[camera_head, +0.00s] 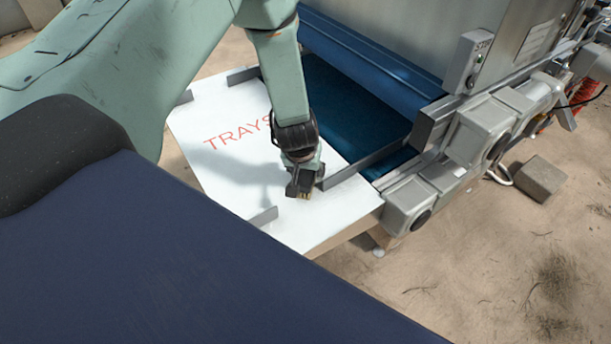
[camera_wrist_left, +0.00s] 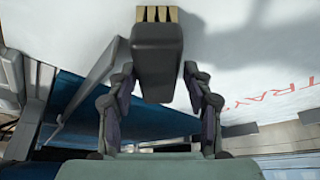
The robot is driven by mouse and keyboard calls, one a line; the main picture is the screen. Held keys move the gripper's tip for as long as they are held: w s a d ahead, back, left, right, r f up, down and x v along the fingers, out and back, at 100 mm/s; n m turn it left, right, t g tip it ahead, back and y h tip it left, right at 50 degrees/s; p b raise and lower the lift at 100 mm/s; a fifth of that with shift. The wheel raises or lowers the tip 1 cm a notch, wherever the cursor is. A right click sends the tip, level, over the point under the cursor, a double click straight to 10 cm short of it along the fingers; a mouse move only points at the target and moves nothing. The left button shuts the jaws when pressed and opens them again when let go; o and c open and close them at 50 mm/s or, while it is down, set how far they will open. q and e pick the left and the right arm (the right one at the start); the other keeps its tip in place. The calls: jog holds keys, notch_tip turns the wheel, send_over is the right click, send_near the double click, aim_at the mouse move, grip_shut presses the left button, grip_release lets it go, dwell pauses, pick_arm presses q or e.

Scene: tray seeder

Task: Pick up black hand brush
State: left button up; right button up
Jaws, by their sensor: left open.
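The black hand brush (camera_wrist_left: 157,58) shows at the top middle of the left wrist view, with pale tan bristles at its far end. In the head view the brush (camera_head: 303,190) is a small dark shape below the gripper, mostly hidden by it. My left gripper (camera_wrist_left: 158,76) is open, with one finger on each side of the brush's near end. Narrow gaps seem to show beside the brush; I cannot tell whether either finger touches it. In the head view my left gripper (camera_head: 302,171) points down over the white board. My right gripper is not in view.
The white board (camera_head: 225,185) marked "TRAYS" has upright grey metal guides (camera_head: 365,165) around it. The seeder's blue belt (camera_head: 340,105) and grey housing (camera_head: 420,195) lie to the right. A block (camera_head: 540,178) sits on the sandy ground.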

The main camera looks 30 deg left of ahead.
pick_arm(q)
jog(key=shift+w+d+f, duration=0.15)
jog(key=shift+w+f, duration=0.15)
jog(key=shift+w, duration=0.05)
jog(key=shift+w+f, duration=0.15)
jog(key=shift+f, duration=0.1)
jog(key=shift+s+r, duration=0.25)
jog(key=shift+s, duration=0.15)
jog(key=shift+w+f, duration=0.2)
jog(key=shift+w, duration=0.15)
jog(key=c, duration=0.5)
jog(key=shift+s+r, duration=0.15)
jog(key=shift+s, duration=0.15)
jog(key=c, duration=0.4)
grip_shut()
jog(key=shift+w, duration=0.3)
notch_tip(320, 180, up, 28)
jog(key=p, duration=1.3)
jog(key=shift+s+r, duration=0.15)
jog(key=shift+r, duration=0.05)
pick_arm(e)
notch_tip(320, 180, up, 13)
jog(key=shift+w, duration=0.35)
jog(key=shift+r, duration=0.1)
